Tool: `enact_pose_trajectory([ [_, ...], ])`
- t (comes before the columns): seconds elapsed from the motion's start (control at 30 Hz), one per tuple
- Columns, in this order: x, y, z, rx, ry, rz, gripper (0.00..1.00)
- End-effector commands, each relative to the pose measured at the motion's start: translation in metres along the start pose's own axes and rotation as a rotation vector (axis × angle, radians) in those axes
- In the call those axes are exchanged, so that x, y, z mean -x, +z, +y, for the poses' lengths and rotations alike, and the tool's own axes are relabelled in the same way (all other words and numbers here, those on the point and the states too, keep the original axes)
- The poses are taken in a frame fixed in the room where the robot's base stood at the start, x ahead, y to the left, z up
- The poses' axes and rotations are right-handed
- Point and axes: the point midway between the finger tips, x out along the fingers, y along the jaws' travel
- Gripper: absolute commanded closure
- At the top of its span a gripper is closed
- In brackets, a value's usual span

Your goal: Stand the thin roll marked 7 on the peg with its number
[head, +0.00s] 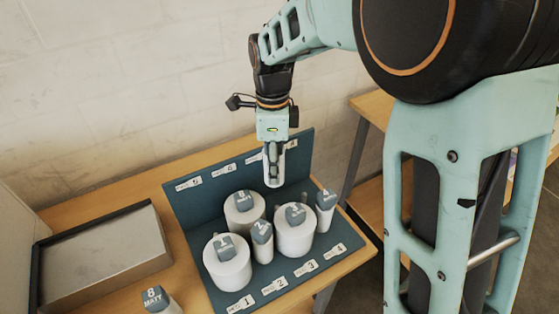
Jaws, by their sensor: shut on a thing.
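My gripper (273,154) points down above the back part of the blue-grey peg board (192,222). It is shut on a thin white roll (274,180), which hangs about upright. The gripper hides the roll's top, so I cannot read its number. The back row of number labels includes one (254,157) just left of the gripper, which looks like 7. The peg for that label is not clearly visible. I cannot tell whether the held roll's lower end touches a peg or the board.
Three thick white rolls (228,268) and thin rolls (262,242) with dark tags stand on the board near the held roll. A thin roll marked 8 MATT (170,309) stands on the wooden table at front left. A dark-rimmed tray (100,250) lies left. A wall is behind.

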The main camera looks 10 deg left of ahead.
Motion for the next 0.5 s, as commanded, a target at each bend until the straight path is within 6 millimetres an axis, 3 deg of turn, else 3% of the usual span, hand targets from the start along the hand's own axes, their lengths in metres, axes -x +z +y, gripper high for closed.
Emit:
enact_pose_trajectory([
  [0.27, -0.003, 0.004, 0.000, -0.001, 0.000, -0.002, 0.90],
  [0.5, -0.016, 0.004, 0.000, -0.002, 0.000, -0.002, 0.90],
])
